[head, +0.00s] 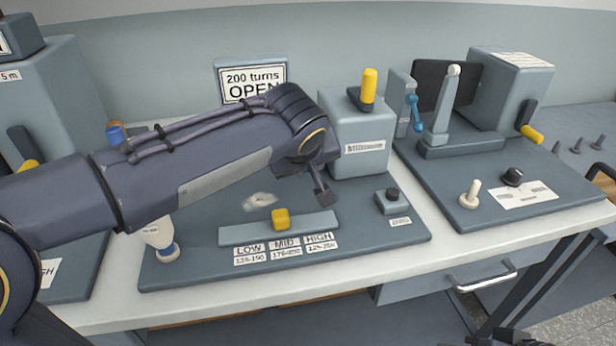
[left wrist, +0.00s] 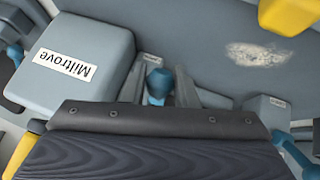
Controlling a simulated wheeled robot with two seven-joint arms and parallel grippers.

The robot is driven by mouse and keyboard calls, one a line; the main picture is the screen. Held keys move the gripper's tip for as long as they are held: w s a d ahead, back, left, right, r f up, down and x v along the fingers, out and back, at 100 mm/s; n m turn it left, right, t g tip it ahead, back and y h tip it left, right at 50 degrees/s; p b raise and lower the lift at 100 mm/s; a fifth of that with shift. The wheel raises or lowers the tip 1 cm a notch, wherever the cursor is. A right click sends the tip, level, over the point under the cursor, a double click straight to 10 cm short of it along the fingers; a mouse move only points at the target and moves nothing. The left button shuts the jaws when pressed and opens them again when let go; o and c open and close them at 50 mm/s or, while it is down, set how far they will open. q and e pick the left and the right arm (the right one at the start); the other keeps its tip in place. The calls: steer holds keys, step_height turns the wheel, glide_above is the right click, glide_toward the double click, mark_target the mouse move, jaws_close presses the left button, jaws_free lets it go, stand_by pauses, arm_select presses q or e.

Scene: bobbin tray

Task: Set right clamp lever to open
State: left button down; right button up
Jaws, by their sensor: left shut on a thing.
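The right clamp lever has a rounded blue knob (left wrist: 158,82), seen in the left wrist view beside the grey box marked "Miltrove". My left gripper (left wrist: 160,92) is shut on this knob, with one grey finger on each side. In the head view my left gripper (head: 320,192) is low over the middle board, left of the grey box. The levers are hidden behind my arm there. A second blue lever (left wrist: 295,155) with a grey block shows at the right edge of the left wrist view. A sign (head: 252,82) at the back reads "200 turns OPEN".
The grey box (head: 360,130) with a yellow-handled lever stands right of my gripper. A yellow slider knob (head: 281,219) sits on a rail marked LOW, MID, HIGH. A dark button (head: 392,194) is to its right. A white and blue bobbin-like piece (head: 160,238) stands at the board's left.

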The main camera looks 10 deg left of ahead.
arm_select(q)
steer(key=shift+f, duration=0.1)
stand_by(0.4)
steer(key=c, duration=1.2)
jaws_free()
steer(key=v, duration=0.7)
steer(key=shift+s+r, duration=0.25)
steer(key=shift+s, duration=0.1)
